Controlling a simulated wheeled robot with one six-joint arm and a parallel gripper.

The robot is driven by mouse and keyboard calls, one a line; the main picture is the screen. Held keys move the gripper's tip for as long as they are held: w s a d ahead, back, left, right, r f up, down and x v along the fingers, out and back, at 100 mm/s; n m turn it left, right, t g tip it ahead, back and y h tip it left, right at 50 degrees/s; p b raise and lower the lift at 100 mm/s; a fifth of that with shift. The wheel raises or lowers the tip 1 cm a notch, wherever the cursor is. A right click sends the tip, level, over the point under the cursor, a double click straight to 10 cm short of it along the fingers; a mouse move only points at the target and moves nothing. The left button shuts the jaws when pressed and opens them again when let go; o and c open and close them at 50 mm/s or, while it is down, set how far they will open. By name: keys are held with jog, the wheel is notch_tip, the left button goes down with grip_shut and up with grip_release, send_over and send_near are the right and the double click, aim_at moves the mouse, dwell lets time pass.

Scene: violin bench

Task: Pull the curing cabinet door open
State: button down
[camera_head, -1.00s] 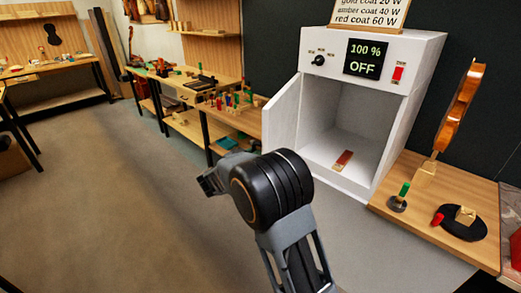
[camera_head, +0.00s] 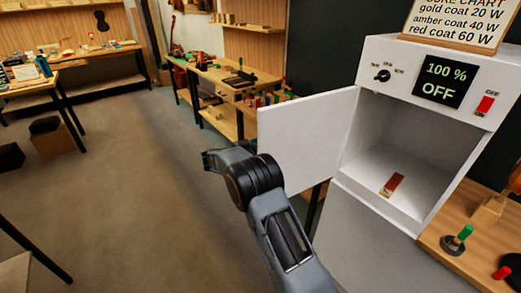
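The white curing cabinet (camera_head: 373,215) stands at the right with its front open. Its white door (camera_head: 305,140) is swung out to the left, hinged at the cabinet's left edge, and the empty-looking chamber (camera_head: 425,150) shows a small reddish-brown strip (camera_head: 392,185) on its floor. My gripper (camera_head: 207,160) is at the left of the door's free edge, pointing left, away from the cabinet. The wrist overlaps the door's lower left corner in the picture; I cannot tell if they touch. The fingers are small and dark, and their opening is unclear. No handle shows on the door.
The cabinet's panel has a screen (camera_head: 444,82) reading 100 % OFF, a knob (camera_head: 382,76) and a red switch (camera_head: 485,106). A wooden bench (camera_head: 215,80) with tools stands behind the door. The floor (camera_head: 130,180) at the left is clear.

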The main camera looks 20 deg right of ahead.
jog(key=shift+d+r, duration=0.2)
jog(key=c, duration=1.5)
grip_release()
jog(key=shift+c, duration=0.2)
jog(key=shift+o, duration=0.8)
jog(key=shift+d, duration=0.3)
jog(key=shift+o, duration=1.2)
jog(key=shift+a, duration=0.3)
jog(key=shift+f, duration=0.1)
jog(key=shift+a, duration=0.15)
jog(key=a+b, duration=0.1)
jog(key=a, duration=1.2)
jog(key=shift+w+a+b, duration=0.15)
jog(key=shift+a+b, duration=0.2)
jog(key=shift+b, duration=0.05)
